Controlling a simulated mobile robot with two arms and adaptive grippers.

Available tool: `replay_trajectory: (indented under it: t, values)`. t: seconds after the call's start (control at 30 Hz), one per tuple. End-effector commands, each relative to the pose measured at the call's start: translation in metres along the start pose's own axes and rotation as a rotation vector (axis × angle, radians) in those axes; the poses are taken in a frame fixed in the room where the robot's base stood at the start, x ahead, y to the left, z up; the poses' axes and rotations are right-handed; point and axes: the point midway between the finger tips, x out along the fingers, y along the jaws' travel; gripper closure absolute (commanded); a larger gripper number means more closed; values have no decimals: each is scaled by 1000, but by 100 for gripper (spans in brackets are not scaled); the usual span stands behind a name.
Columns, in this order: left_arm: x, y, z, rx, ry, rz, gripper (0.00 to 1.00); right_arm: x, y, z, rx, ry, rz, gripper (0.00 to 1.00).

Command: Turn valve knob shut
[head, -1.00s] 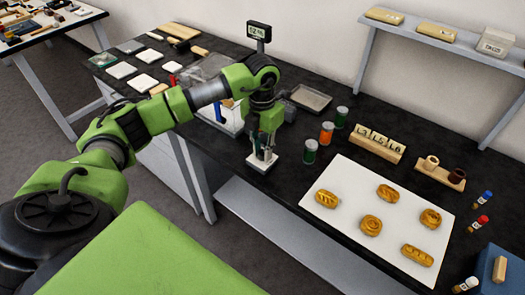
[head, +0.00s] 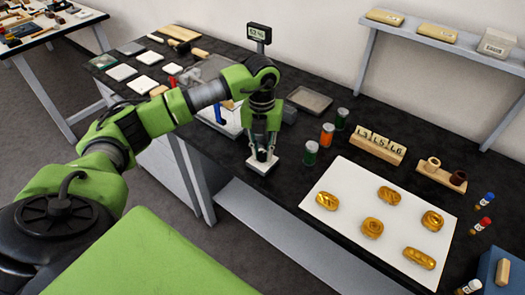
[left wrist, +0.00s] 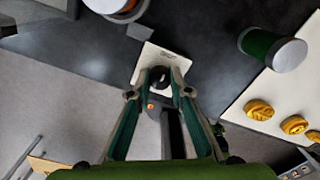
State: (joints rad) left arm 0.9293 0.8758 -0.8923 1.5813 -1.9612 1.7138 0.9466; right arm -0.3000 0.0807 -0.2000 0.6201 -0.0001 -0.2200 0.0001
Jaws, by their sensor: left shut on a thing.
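The valve shows as a small white base plate (left wrist: 152,58) with a dark knob (left wrist: 160,74) on it in the left wrist view. In the head view the white plate (head: 262,168) sits near the front edge of the black bench. My left gripper (head: 262,153) points down over it. In the left wrist view the fingertips of my left gripper (left wrist: 163,78) stand on both sides of the knob and are shut on it. The fingers hide most of the knob in the head view. My right gripper is in neither view.
A small display (head: 259,33) stands behind my left arm. A grey tray (head: 309,99) lies behind the valve. Little bench shows in front of the plate.

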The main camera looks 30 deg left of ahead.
Motion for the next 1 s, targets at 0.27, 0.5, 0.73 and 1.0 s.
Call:
replay_trajectory:
  t: [0.27, 0.5, 0.73, 1.0]
  values:
    - [-1, 0, 1, -3, -4, -1, 100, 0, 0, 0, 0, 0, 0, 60]
    - [-1, 0, 1, -1, -3, -1, 64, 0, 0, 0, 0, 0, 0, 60]
    - [-3, 0, 1, 0, -2, -1, 64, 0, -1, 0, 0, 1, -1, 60]
    - [-46, 0, 2, 0, -7, -3, 64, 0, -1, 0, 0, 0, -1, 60]
